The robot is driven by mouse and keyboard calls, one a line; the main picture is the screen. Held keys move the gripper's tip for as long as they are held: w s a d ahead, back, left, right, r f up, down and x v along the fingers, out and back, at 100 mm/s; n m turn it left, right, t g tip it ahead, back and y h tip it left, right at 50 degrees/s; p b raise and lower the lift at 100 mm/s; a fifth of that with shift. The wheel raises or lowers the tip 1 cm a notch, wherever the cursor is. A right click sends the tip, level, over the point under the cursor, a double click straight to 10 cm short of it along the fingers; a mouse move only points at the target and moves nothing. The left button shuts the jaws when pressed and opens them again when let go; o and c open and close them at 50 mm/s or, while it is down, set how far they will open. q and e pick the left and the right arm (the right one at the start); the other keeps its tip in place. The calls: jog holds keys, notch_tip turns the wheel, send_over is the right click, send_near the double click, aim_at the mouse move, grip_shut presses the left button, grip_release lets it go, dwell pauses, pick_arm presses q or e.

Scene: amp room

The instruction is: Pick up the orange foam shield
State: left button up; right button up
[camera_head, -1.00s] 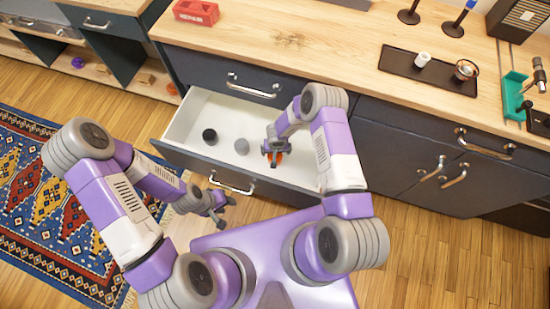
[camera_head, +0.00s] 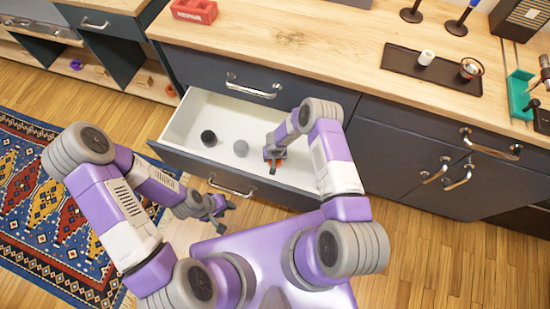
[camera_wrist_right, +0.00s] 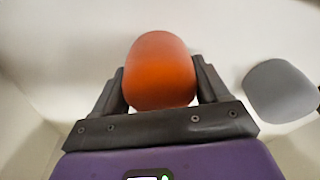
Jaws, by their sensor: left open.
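The orange foam shield (camera_wrist_right: 160,72) is a rounded orange piece in the open drawer. It shows between the two dark fingers of my right gripper (camera_wrist_right: 160,85) in the right wrist view, with almost no gap at either side. Whether the fingers press on it I cannot tell. In the head view, a little orange (camera_head: 279,160) shows at my right gripper (camera_head: 273,165), which is down inside the drawer and hides most of the shield. My left gripper (camera_head: 221,212) is open and empty, outside the drawer in front of it.
The white-lined drawer (camera_head: 180,130) also holds a grey piece (camera_head: 241,148) and a black piece (camera_head: 208,137), left of my right gripper. The drawer's front wall (camera_head: 190,162) and the counter edge above bound the space. A black tray (camera_head: 432,78) lies on the counter.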

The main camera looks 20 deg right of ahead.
jog(key=shift+c, duration=1.3)
notch_tip(320, 180, up, 10)
jog(key=p, duration=0.3)
jog(key=shift+p, duration=0.35)
